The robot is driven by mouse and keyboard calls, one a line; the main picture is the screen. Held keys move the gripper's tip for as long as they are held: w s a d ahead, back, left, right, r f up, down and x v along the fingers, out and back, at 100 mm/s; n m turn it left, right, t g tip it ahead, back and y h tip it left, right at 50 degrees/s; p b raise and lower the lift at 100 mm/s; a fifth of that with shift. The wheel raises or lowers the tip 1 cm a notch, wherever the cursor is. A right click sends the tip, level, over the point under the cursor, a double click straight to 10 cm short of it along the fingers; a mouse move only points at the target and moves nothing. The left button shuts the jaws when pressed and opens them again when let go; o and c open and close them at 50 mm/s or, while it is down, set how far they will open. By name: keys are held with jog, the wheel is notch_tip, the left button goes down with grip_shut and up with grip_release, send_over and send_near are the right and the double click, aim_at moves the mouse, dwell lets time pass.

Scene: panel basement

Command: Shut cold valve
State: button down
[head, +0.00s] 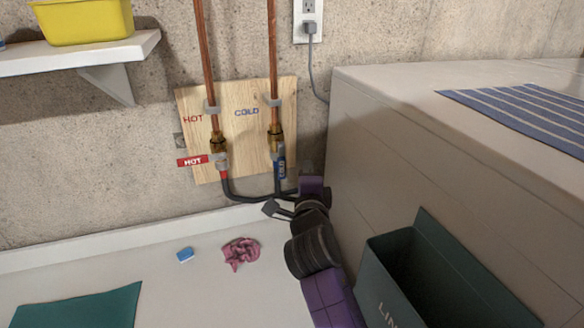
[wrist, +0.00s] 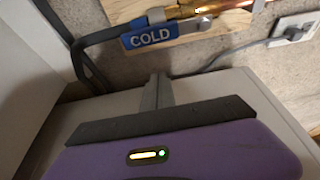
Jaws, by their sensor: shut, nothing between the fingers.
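The cold valve (head: 275,137) is a brass fitting on the right copper pipe, on a wooden board (head: 243,160) marked HOT and COLD. Its blue lever (head: 281,162) points down, in line with the pipe. In the wrist view the blue COLD lever (wrist: 151,37) shows at the top, beyond my fingers. The hot valve (head: 217,143) on the left pipe has a red HOT lever (head: 193,161) pointing left, across the pipe. My gripper (head: 270,208) is below the cold valve, apart from the lever. Its fingers (wrist: 157,90) are shut and empty.
A large white appliance (head: 365,135) stands close on the right, with a dark green bin (head: 395,265) in front. A black hose (head: 240,198) loops under the valves. A plugged outlet (head: 308,22) is above right. A pink cloth (head: 241,252) and blue block (head: 185,254) lie lower left.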

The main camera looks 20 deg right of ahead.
aim_at(282, 162)
jog(key=shift+s+a+p, duration=0.1)
jog(key=shift+a+p, duration=0.35)
jog(key=shift+a, duration=1.6)
jog(key=shift+f+b, duration=0.1)
jog(key=shift+b, duration=0.3)
